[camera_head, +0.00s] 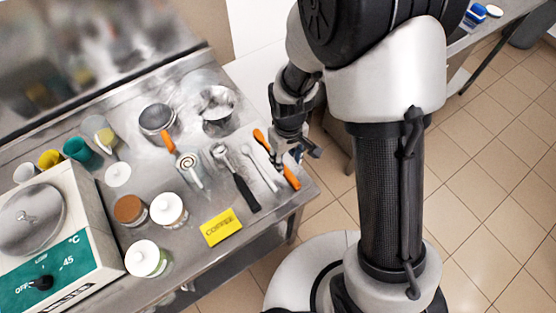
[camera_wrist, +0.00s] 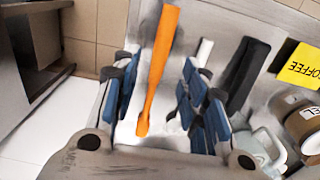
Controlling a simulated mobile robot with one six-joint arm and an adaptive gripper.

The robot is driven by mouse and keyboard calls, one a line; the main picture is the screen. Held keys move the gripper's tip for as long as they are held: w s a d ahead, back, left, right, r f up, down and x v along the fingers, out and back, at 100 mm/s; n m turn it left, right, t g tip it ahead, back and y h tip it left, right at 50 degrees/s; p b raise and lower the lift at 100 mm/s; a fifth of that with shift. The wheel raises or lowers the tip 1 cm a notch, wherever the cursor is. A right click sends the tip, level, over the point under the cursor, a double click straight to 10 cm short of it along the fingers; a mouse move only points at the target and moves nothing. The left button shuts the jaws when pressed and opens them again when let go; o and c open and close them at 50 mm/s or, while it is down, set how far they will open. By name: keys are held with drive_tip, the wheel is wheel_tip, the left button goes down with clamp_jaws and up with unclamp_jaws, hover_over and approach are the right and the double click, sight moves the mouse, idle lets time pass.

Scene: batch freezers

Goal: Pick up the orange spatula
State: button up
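The orange spatula (camera_head: 291,178) lies on the steel worktop near its right edge. In the head view my gripper (camera_head: 297,152) hangs over its middle and hides part of it. In the wrist view the spatula (camera_wrist: 156,72) runs lengthwise between the two blue-padded fingers of my gripper (camera_wrist: 160,80). The fingers are open, with a gap to the spatula on each side. I cannot tell how far above the worktop the fingertips are.
A light grey utensil (camera_head: 259,167) and a black-handled tool (camera_head: 238,177) lie just left of the spatula. The worktop's edge is close on the right.

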wheel_tip(320, 180, down, 6)
drive_tip(key=shift+w+a+r+b, duration=0.15)
drive_tip(key=shift+b, duration=0.7)
drive_tip(key=shift+c, duration=0.5)
clamp_jaws()
